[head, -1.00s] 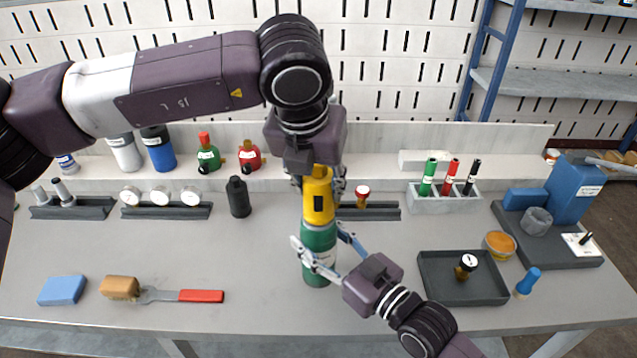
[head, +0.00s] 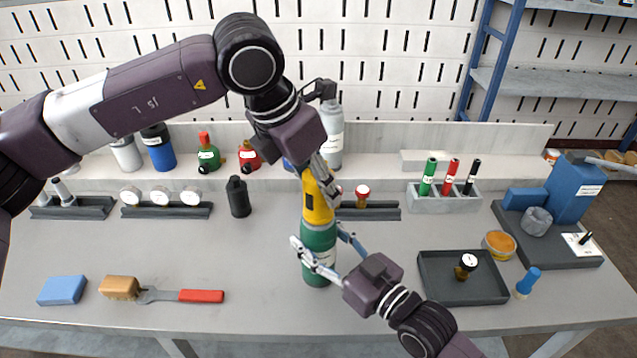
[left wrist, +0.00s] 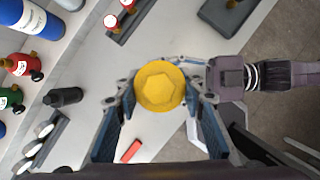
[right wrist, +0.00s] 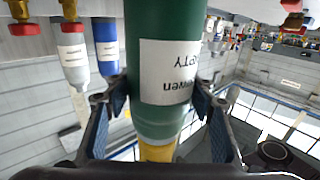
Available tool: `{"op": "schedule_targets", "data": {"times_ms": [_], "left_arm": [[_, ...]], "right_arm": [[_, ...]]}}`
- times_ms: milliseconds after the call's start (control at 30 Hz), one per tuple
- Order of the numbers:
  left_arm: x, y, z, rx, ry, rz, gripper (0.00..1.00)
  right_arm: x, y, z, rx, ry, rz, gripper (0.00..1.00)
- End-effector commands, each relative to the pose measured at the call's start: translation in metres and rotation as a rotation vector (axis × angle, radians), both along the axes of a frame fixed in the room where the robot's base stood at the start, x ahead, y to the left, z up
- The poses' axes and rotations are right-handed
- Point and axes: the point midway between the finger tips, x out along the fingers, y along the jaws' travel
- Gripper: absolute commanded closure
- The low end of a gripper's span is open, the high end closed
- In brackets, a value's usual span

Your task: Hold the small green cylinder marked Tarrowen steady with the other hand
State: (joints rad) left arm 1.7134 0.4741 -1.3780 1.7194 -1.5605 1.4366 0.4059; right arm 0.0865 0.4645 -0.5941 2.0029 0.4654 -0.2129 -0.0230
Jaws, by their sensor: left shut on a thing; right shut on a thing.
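The small green cylinder (head: 318,238) stands upright on the table with a yellow cap (head: 317,204) on top. In the right wrist view the cylinder (right wrist: 165,45) carries a white label (right wrist: 168,72) ending in "wen" and "TY". My right gripper (head: 322,258) is shut around the cylinder's green body, with one finger on each side. My left gripper (head: 318,180) is shut on the yellow cap from above, tilted. In the left wrist view the cap's hexagonal top (left wrist: 160,87) sits between the two fingers.
A dark tray (head: 430,292) with a small gauge fitting lies to the right. A black bottle (head: 238,198) stands left of the cylinder. Several bottles line the back shelf.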

Motion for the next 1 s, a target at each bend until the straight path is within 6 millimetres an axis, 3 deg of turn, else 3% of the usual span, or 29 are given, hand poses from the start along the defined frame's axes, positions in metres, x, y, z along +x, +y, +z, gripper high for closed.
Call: {"op": "schedule_targets", "data": {"times_ms": [333, 767, 1000], "left_arm": [[0.0003, 0.0007, -0.0012, 0.001, 0.004, -0.324, 1.00], [0.0002, 0.0006, -0.0008, 0.002, 0.002, -0.382, 1.00], [0.0004, 0.0003, -0.0015, 0.001, 0.004, -0.582, 1.00]], "right_arm": [[0.0002, -0.0002, 0.0001, 0.000, 0.000, 0.000, 0.79], [0.0002, -0.0004, 0.0001, 0.000, 0.000, -0.001, 0.79], [0.0002, -0.0004, 0.0001, 0.000, 0.000, -0.001, 0.79]]}}
